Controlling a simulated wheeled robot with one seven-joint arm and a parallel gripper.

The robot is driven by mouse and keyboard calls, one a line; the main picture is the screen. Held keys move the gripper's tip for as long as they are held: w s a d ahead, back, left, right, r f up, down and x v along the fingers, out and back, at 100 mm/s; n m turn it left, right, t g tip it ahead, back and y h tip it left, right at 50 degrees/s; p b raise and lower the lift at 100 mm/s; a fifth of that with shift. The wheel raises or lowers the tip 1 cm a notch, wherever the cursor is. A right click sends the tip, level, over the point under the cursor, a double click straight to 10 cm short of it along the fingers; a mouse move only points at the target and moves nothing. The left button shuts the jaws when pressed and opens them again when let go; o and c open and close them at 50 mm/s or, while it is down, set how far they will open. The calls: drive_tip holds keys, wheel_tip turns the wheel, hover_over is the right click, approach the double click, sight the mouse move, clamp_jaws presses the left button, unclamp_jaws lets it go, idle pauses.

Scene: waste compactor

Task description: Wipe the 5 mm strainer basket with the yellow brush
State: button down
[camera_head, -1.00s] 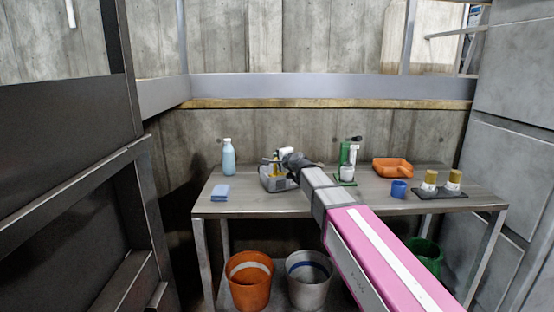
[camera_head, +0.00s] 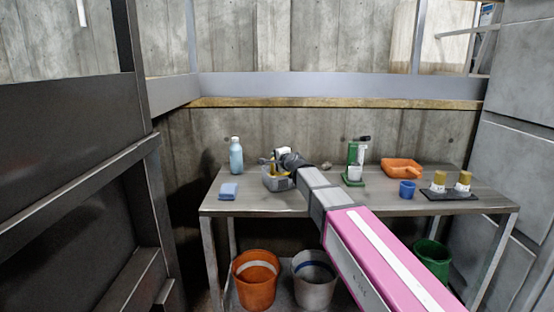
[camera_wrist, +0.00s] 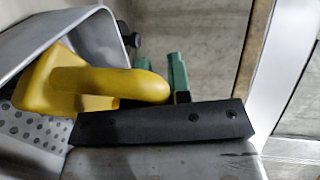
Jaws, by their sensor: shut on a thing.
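The yellow brush (camera_wrist: 90,82) has a rounded handle and a broader block at its left end. My gripper (camera_head: 278,163) is shut on it, with a black finger crossing in front of the handle in the wrist view. The brush is at the mouth of a grey bin (camera_head: 279,186), whose wall (camera_wrist: 62,32) rises behind it in the wrist view. A perforated grey metal surface, apparently the strainer basket (camera_wrist: 38,130), lies just under the brush. Whether the brush touches it cannot be told. The bristles and most of the basket are hidden.
A blue bottle (camera_head: 236,156) and blue sponge (camera_head: 228,191) are left of the bin. A green stand (camera_head: 355,166), orange tray (camera_head: 402,168), blue cup (camera_head: 407,188) and black mat (camera_head: 450,195) are to the right. Buckets, including an orange one (camera_head: 254,285), stand below the table (camera_head: 330,208).

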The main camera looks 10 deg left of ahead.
drive_tip(key=shift+w+d+f, duration=0.1)
drive_tip(key=shift+w+d, duration=0.2)
drive_tip(key=shift+d, duration=0.3)
drive_tip(key=shift+w+d+f, duration=0.1)
drive_tip(key=shift+w+d, duration=0.25)
drive_tip(key=shift+d, duration=0.3)
drive_tip(key=shift+w+d, duration=0.3)
drive_tip(key=shift+d, duration=0.3)
drive_tip(key=shift+s+a, duration=0.35)
drive_tip(key=shift+a, duration=0.25)
drive_tip(key=shift+s+a, duration=0.3)
drive_tip(key=shift+a, duration=0.35)
drive_tip(key=shift+s+a, duration=0.35)
drive_tip(key=shift+a, duration=0.25)
drive_tip(key=shift+r, duration=0.1)
drive_tip(key=shift+r, duration=2.95)
wheel_tip(320, 180, up, 3)
drive_tip(key=shift+r, duration=0.1)
